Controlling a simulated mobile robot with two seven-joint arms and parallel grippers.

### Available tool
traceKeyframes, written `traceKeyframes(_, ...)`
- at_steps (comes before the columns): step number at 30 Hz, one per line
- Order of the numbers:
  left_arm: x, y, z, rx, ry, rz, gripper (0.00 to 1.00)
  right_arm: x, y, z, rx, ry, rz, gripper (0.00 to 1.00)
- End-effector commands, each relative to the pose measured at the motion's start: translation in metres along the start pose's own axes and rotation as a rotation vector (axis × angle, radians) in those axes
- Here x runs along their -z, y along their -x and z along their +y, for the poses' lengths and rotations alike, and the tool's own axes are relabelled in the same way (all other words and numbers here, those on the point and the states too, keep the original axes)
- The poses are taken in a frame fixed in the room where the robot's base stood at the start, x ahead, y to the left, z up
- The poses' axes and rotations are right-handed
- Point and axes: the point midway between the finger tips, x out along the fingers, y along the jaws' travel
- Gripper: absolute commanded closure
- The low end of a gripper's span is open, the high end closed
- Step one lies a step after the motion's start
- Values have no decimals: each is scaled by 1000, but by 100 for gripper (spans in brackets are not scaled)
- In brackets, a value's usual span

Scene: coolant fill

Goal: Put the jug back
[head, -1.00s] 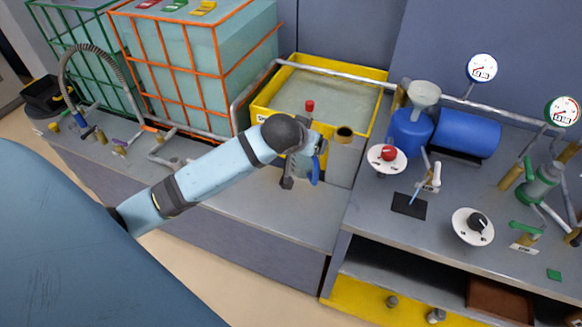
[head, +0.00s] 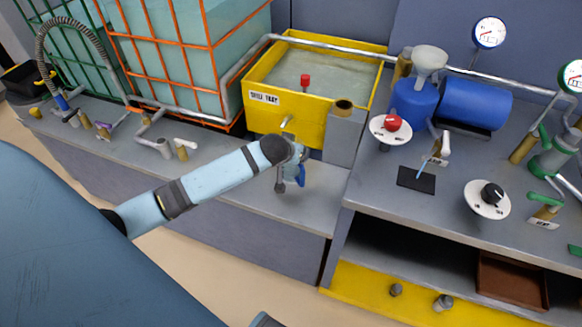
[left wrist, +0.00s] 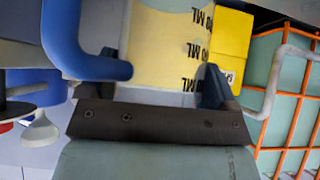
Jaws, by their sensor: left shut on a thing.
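My left gripper (head: 290,166) is shut on the jug, in front of the yellow spill tray and over the grey bench. In the head view the jug is mostly hidden behind the gripper and wrist; its blue handle (head: 301,176) shows. In the left wrist view the pale yellow jug (left wrist: 165,40) with black ML markings sits between the fingers (left wrist: 160,92). Its blue handle (left wrist: 95,66) is on the left. I cannot tell whether the jug touches the bench. My right gripper is not in view.
The yellow spill tray (head: 262,118) stands behind the jug, with a grey block (head: 343,140) at its right. The bench (head: 240,197) is clear around the gripper. A blue container (head: 413,100) with a funnel and a red-knobbed dial (head: 390,127) stand to the right.

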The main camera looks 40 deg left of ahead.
Motion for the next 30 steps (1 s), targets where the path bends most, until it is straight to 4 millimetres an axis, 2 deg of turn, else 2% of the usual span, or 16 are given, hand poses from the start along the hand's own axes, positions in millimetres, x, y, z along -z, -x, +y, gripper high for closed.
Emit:
traceKeyframes(3,-12,-13,0,0,0,0,56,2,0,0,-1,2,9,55)
traceKeyframes(6,-16,-17,0,-1,0,2,56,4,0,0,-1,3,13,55)
traceKeyframes(16,-45,-45,0,0,0,0,56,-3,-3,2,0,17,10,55)
traceKeyframes(28,-49,-49,0,-2,1,1,56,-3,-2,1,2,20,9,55)
traceKeyframes(29,-49,-49,0,-1,0,1,10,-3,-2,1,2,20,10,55)
traceKeyframes(30,-49,-49,0,-1,0,1,0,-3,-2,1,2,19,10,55)
